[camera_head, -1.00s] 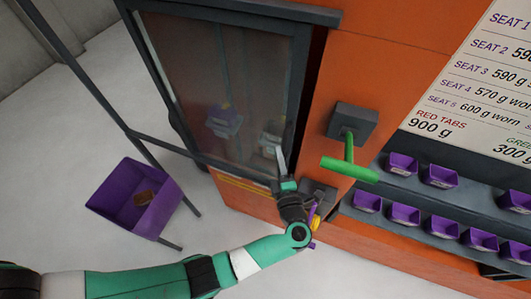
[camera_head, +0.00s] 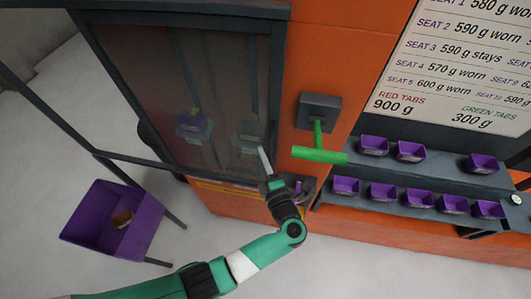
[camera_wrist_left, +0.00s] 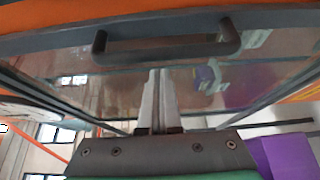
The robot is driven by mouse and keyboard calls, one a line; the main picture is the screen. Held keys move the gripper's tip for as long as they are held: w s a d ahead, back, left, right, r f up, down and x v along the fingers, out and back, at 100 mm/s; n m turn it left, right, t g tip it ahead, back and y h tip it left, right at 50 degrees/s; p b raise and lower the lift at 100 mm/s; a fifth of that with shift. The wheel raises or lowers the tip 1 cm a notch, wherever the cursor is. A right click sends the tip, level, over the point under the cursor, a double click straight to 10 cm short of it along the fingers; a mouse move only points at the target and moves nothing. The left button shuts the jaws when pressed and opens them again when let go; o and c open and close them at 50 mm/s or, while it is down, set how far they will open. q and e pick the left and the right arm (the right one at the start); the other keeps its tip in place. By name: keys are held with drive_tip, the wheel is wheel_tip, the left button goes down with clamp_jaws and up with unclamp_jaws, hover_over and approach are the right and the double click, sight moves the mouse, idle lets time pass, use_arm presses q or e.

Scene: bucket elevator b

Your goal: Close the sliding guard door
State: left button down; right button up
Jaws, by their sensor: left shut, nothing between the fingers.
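The guard door (camera_head: 185,75) is a dark-framed clear panel on the front of the orange machine. Its right upright (camera_head: 275,90) sits against the orange wall, with no clear gap in the head view. The door's dark bar handle (camera_wrist_left: 168,42) runs across the top of the left wrist view. My left gripper (camera_head: 264,160) is shut and empty, in front of the door's lower right corner. In the wrist view its fingertips (camera_wrist_left: 158,75) point at the clear panel just below the handle. I cannot tell whether they touch it. My right gripper is not in view.
A green T-handle (camera_head: 319,154) juts from a dark block right of the door. Small purple buckets (camera_head: 381,193) line shelves further right. A larger purple bin (camera_head: 112,220) with a brown item stands lower left beside a dark frame. Pale floor is clear in front.

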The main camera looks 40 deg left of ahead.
use_arm(q)
drive_tip(key=s+d+b, duration=0.1)
drive_tip(key=s+d, duration=0.5)
drive_tip(key=shift+s+d, duration=0.25)
drive_tip(key=shift+d, duration=0.15)
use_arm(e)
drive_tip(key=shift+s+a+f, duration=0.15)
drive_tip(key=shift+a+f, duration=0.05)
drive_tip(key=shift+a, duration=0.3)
